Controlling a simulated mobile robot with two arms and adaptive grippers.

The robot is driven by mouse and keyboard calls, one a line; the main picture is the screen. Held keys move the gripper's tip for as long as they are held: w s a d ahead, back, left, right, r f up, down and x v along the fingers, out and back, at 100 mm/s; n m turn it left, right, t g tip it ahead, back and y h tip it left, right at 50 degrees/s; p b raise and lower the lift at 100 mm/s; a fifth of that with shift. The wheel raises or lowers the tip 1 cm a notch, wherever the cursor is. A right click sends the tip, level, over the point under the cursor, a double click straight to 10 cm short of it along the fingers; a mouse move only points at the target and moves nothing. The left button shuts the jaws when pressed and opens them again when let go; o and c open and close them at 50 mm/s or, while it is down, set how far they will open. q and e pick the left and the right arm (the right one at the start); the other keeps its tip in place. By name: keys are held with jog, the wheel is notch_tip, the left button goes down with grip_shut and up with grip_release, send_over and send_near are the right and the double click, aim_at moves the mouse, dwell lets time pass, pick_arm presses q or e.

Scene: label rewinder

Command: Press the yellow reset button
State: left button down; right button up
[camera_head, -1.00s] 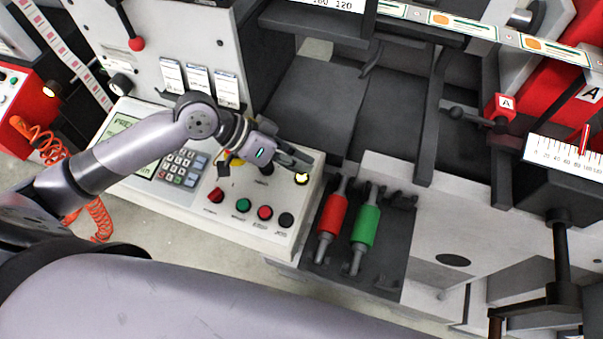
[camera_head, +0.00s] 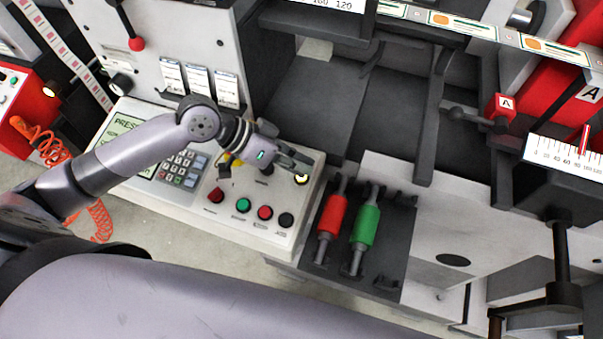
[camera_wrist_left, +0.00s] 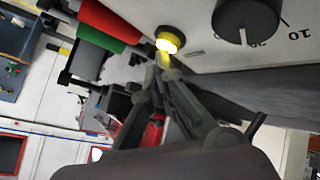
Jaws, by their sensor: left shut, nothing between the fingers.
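The yellow reset button (camera_head: 301,179) glows at the upper right corner of the white control panel (camera_head: 236,228). In the left wrist view the lit button (camera_wrist_left: 170,40) sits just past my fingertips. My left gripper (camera_head: 303,164) is shut and empty, its tips beside the button in the head view. In the left wrist view my shut fingertips (camera_wrist_left: 165,62) point at the button's lit face and overlap its lower edge. I cannot tell whether they touch it. My right gripper is not in view.
Red (camera_head: 216,195), green (camera_head: 243,205) and black (camera_head: 286,220) buttons line the panel's front edge. A keypad (camera_head: 181,169) and a screen lie left of them. A black dial (camera_wrist_left: 246,18) is near the yellow button. Red (camera_head: 332,214) and green (camera_head: 366,224) rollers lie right of the panel.

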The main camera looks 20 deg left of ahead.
aim_at(298, 180)
pick_arm(q)
jog(key=shift+f, duration=0.5)
dwell(0.5)
jog(key=shift+r, duration=0.1)
jog(key=shift+s+r+p, duration=0.1)
jog(key=shift+r+p, duration=0.75)
jog(key=shift+p, duration=0.05)
jog(key=r+p, duration=0.5)
jog(key=shift+s, duration=0.35)
jog(key=shift+s+f, duration=0.1)
dwell(0.7)
